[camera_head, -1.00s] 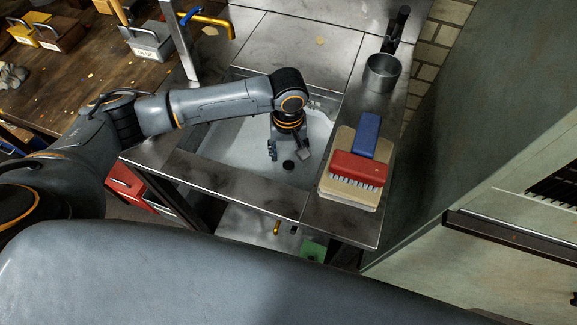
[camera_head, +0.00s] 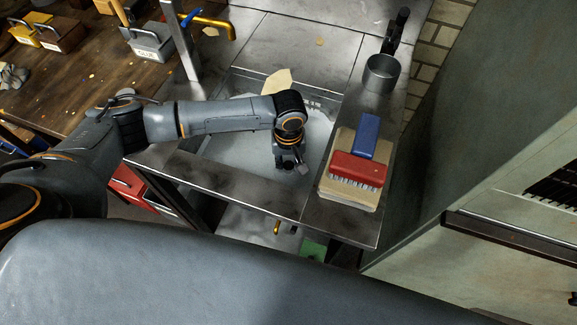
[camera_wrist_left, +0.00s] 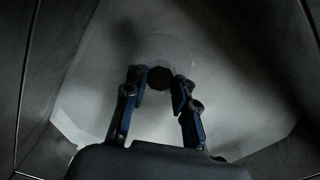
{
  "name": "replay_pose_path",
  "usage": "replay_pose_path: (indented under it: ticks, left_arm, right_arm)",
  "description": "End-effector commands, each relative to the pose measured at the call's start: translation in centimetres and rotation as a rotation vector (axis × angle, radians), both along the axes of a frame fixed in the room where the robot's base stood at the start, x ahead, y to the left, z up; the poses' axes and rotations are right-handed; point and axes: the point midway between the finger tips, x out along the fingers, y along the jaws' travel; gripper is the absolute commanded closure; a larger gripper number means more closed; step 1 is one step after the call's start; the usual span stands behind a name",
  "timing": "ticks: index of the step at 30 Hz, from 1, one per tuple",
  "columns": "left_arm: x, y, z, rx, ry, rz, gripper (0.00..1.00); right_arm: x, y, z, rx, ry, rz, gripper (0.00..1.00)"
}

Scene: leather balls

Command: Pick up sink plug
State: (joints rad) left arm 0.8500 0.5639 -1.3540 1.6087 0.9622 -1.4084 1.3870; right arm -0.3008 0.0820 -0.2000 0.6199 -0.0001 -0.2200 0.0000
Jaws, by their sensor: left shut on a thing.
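The sink plug (camera_wrist_left: 160,78) is a small dark round piece between the fingertips of my left gripper (camera_wrist_left: 160,86) in the left wrist view. The gripper is shut on it, low inside the metal sink (camera_head: 225,150). In the head view my left gripper (camera_head: 290,166) points down into the sink, and the plug is hidden or too dark to tell from the fingers. A faint pale ring shows around the plug on the sink floor in the wrist view. My right gripper is not in view.
A yellow tap (camera_head: 213,24) is at the back left. Sink walls surround the gripper.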

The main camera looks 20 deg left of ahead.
Motion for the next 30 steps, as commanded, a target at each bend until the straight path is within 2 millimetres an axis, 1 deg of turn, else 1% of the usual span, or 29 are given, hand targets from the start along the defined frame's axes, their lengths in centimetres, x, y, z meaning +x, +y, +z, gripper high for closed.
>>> replay_pose_path:
  ticks: [5,8,15,18,21,25,30]
  left_arm:
    - [0.0,0.0,0.3,-0.001,-0.001,0.0,1.0]
    - [0.1,0.0,1.4,-0.002,-0.003,0.0,1.0]
    - [0.1,0.0,6.2,-0.003,-0.004,-0.001,1.0]
    - [0.1,0.0,8.0,-0.001,-0.003,0.0,1.0]
    - [0.0,0.0,9.1,-0.001,-0.001,0.0,1.0]
    - [0.0,0.0,9.6,0.001,0.0,0.0,1.0]
    - [0.0,0.0,9.2,0.001,0.001,0.001,1.0]
  right_arm:
    - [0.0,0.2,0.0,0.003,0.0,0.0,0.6]
    - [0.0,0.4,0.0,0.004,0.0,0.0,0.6]
    - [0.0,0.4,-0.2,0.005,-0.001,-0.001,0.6]
    - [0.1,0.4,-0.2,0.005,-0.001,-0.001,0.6]
    - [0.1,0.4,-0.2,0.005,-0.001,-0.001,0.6]
    - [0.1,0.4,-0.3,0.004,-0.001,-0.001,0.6]
    - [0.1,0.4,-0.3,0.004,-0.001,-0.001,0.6]
